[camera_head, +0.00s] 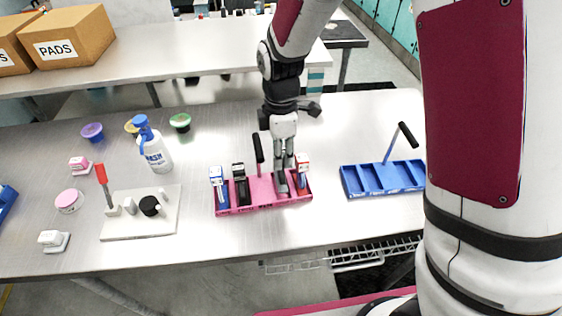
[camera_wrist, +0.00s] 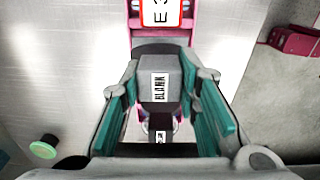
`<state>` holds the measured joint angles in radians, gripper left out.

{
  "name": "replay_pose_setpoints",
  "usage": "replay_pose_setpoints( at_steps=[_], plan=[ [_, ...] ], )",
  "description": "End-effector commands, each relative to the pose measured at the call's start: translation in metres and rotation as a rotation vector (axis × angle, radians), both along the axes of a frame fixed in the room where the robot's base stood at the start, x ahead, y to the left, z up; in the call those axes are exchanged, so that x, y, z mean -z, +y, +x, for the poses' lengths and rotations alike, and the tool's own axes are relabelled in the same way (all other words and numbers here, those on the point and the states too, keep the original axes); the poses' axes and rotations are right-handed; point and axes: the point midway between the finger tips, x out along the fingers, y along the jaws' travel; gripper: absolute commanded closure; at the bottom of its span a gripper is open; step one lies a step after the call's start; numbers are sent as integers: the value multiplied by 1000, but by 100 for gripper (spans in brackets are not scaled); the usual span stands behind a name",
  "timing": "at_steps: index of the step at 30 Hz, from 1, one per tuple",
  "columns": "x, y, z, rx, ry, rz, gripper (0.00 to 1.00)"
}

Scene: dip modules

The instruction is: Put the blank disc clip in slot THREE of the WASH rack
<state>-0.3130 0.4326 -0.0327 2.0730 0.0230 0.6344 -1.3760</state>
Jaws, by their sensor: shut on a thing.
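The blank disc clip (camera_wrist: 147,92) is grey with a white "BLANK" label, and it sits between the jaws of my gripper (camera_wrist: 163,112) in the wrist view. In the head view my gripper (camera_head: 283,163) points down over the right half of a pink rack (camera_head: 262,206), with the grey clip (camera_head: 281,183) below it at the rack. I cannot tell whether the clip is fully seated or slightly raised. The pink rack also holds a blue clip (camera_head: 217,188), a black clip (camera_head: 240,187) and a red-topped clip (camera_head: 303,172). No WASH lettering is readable on either rack.
An empty blue rack (camera_head: 376,192) with a dark upright handle stands to the right. The pink rack's dark handle (camera_head: 258,150) rises just left of my gripper. A WASH bottle (camera_head: 156,155) and a white board (camera_head: 130,228) with small items are to the left.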

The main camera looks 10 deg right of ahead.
Motion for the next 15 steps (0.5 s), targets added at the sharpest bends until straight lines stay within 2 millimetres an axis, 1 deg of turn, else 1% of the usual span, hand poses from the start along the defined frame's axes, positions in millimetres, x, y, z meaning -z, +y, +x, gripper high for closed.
replay_pose_setpoints(
  at_steps=[1, 3, 6, 9, 15],
  plan=[
    [9, 0, -2, -1, 5, -2, 100],
    [19, 0, -2, -2, 5, -2, 100],
    [29, 0, -1, 0, 3, -1, 100],
    [32, 0, -1, 0, 1, -1, 100],
    [32, 0, 0, 0, 1, -1, 100]
  ],
)
